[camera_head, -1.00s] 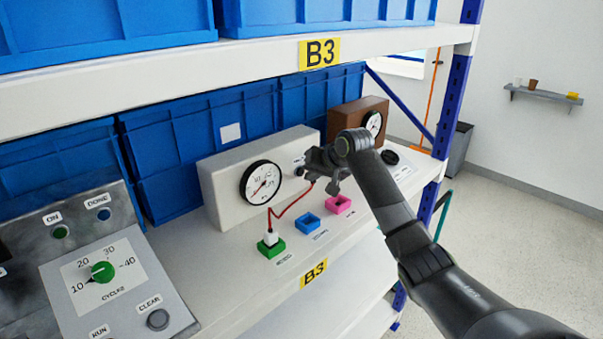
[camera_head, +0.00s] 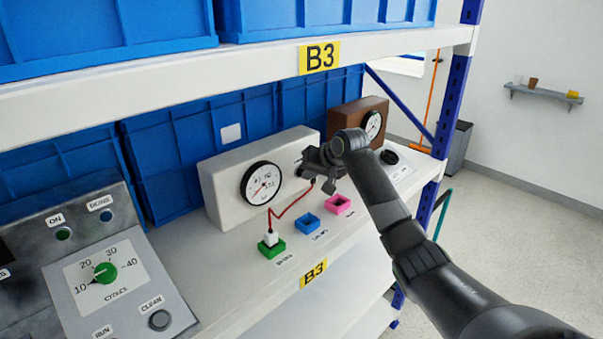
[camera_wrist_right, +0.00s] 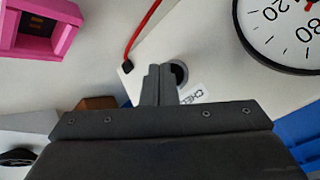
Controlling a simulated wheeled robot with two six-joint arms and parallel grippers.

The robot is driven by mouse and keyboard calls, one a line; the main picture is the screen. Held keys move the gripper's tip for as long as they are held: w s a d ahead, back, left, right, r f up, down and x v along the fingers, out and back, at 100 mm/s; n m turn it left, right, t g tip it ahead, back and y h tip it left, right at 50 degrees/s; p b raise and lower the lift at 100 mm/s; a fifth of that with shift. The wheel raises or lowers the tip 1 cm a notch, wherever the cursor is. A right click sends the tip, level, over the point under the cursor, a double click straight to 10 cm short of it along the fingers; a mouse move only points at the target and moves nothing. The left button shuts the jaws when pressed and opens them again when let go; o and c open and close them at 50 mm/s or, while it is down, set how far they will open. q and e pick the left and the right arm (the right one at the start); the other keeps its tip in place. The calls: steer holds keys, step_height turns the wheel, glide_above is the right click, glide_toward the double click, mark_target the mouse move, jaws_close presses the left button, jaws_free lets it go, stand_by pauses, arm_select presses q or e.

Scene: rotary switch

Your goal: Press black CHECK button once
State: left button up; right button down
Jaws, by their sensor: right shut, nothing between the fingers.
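The black CHECK button (camera_wrist_right: 180,72) is a dark round spot on the white gauge box (camera_head: 221,200). It shows in the right wrist view beside a partly covered label reading "CHE" (camera_wrist_right: 190,96). My right gripper (camera_head: 307,170) is in front of the box's right part and hides the button in the head view. In the wrist view the right fingers (camera_wrist_right: 158,72) are shut and empty. Their tips lie just left of the button and overlap its edge; I cannot tell whether they touch it. My left gripper is not in view.
A red cable (camera_head: 292,205) runs from the box to a white plug at the green socket (camera_head: 271,249). Blue (camera_head: 307,222) and pink (camera_head: 339,204) sockets sit nearby. A control panel (camera_head: 130,268) stands left, a brown gauge box (camera_head: 345,116) right. The B3 shelf (camera_head: 200,69) is overhead.

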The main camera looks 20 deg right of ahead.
steer(key=shift+w+a, duration=0.1)
steer(key=shift+w, duration=0.2)
stand_by(0.6)
steer(key=shift+s+d+r+p, duration=0.1)
steer(key=shift+s+d+p, duration=0.1)
steer(key=shift+s+p, duration=0.55)
steer(key=shift+d+p, duration=0.1)
steer(key=shift+p, duration=0.2)
